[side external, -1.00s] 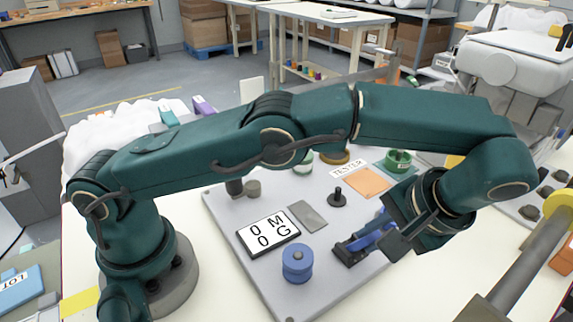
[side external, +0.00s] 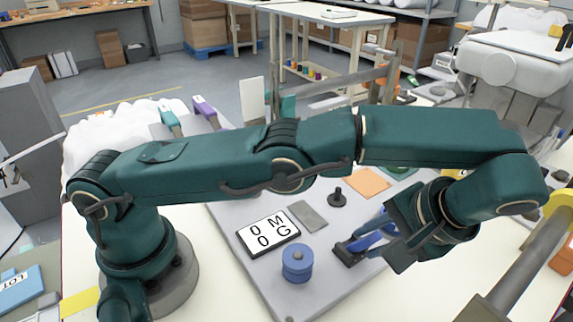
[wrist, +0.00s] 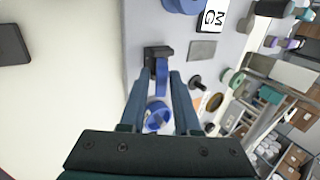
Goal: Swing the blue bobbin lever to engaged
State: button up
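The blue bobbin lever (side external: 365,241) sits on a black base (side external: 346,253) at the front right of the grey board. In the wrist view the blue lever (wrist: 161,78) extends from its black base (wrist: 154,53) back between my fingers. My gripper (wrist: 162,75) is open, with one fingertip on each side of the lever. Whether either finger touches it I cannot tell. In the side view my gripper (side external: 397,258) hides part of the lever's far end.
A blue spool (side external: 297,264), a labelled plate (side external: 268,233), a grey plate (side external: 307,216) and a black knob (side external: 338,197) are on the grey board (side external: 262,281). A blue ring-shaped part (wrist: 157,116) shows between my fingers. An orange pad (side external: 369,182) lies behind.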

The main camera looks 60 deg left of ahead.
jog(key=shift+o, duration=0.3)
jog(key=shift+w+r, duration=0.1)
jog(key=shift+a+r+h, duration=0.15)
jog(key=shift+a+h, duration=0.2)
jog(key=shift+h, duration=0.15)
